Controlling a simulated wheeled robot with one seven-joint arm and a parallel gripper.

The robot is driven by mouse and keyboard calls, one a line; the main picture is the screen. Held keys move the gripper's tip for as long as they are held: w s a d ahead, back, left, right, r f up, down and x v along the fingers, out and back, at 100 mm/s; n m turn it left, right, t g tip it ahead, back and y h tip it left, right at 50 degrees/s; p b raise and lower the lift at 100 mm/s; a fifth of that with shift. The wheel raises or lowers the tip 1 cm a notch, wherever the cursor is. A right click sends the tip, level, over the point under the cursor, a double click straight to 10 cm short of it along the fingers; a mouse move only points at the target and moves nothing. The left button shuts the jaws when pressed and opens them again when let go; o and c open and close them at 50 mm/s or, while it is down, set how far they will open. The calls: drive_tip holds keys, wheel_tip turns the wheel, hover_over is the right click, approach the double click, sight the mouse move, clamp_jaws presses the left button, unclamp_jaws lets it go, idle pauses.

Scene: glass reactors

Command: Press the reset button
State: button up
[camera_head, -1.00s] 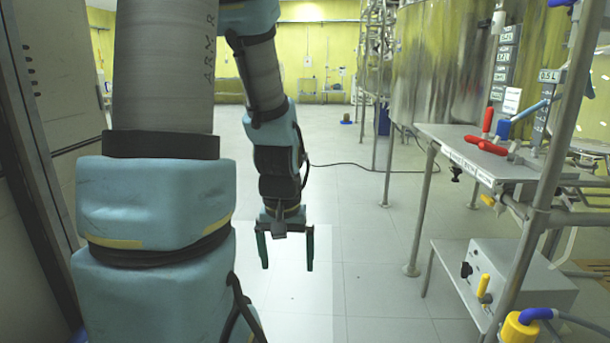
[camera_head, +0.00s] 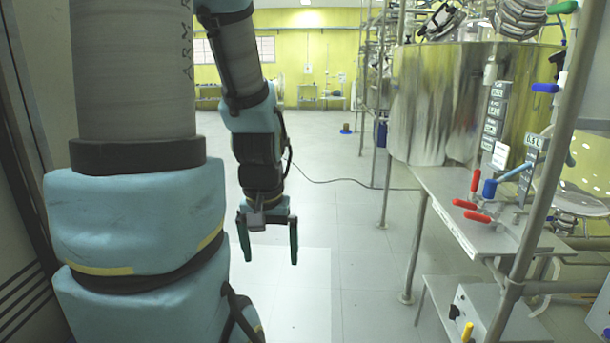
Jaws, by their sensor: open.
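My gripper (camera_head: 268,250) hangs from my blue and grey arm left of the picture's middle. Its two dark green fingers point down, apart, with nothing between them. Pale floor shows behind it. I cannot make out a reset button. A grey box (camera_head: 482,308) with a dark knob and a yellow lever (camera_head: 467,331) sits on the low shelf at the lower right. It is well to the right of my gripper, and its lower part is cut off by the picture edge.
A steel bench (camera_head: 450,195) with red-handled valves (camera_head: 474,184) stands at the right. A large steel vessel (camera_head: 440,110) is behind it. A metal post (camera_head: 545,185) crosses the right side. A black cable (camera_head: 345,181) lies on the floor (camera_head: 350,235), which is open in the middle.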

wheel_tip(320, 180, up, 5)
drive_tip(key=p, duration=0.2)
drive_tip(key=shift+f+p, duration=0.2)
drive_tip(key=shift+p, duration=0.15)
